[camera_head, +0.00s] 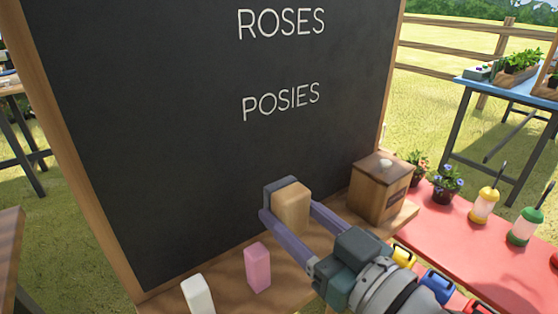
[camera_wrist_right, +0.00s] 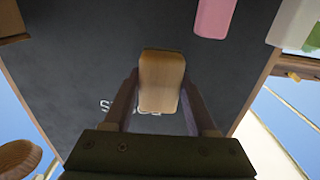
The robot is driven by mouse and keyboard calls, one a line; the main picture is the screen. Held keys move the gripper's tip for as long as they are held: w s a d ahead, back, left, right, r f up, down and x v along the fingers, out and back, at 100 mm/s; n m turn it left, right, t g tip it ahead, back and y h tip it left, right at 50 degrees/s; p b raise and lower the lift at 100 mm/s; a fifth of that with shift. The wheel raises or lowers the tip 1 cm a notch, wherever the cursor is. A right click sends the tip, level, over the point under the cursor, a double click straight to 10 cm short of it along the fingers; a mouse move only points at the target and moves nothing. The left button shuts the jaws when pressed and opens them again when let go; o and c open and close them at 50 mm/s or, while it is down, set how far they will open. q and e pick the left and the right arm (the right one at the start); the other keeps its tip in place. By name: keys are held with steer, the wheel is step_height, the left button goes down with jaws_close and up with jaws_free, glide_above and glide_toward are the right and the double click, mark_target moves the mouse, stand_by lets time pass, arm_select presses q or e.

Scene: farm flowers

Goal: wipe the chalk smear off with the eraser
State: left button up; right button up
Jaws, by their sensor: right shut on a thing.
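My right gripper (camera_head: 290,217) is shut on the eraser (camera_head: 293,206), a block with a tan wooden body and a dark grey pad facing the chalkboard (camera_head: 200,120). The eraser is at the lower right part of the board, below the word POSIES; I cannot tell whether the pad touches the board. In the right wrist view the eraser (camera_wrist_right: 161,80) sits between the fingers of my right gripper (camera_wrist_right: 160,100) and partly covers white lettering (camera_wrist_right: 115,106). No chalk smear can be made out in either view. My left gripper is not in view.
A white chalk block (camera_head: 197,295) and a pink one (camera_head: 257,268) stand on the wooden ledge (camera_head: 225,292) below the board. A wooden box (camera_head: 381,187) stands at the ledge's right end. A red table (camera_head: 465,232) with flowerpots and bottles is to the right.

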steer(key=shift+s+d, duration=0.1)
stand_by(0.3)
steer(key=shift+s+d+r+p, duration=0.1)
steer(key=shift+s+d+p, duration=0.3)
steer(key=shift+s+p, duration=0.15)
steer(key=shift+v, duration=0.8)
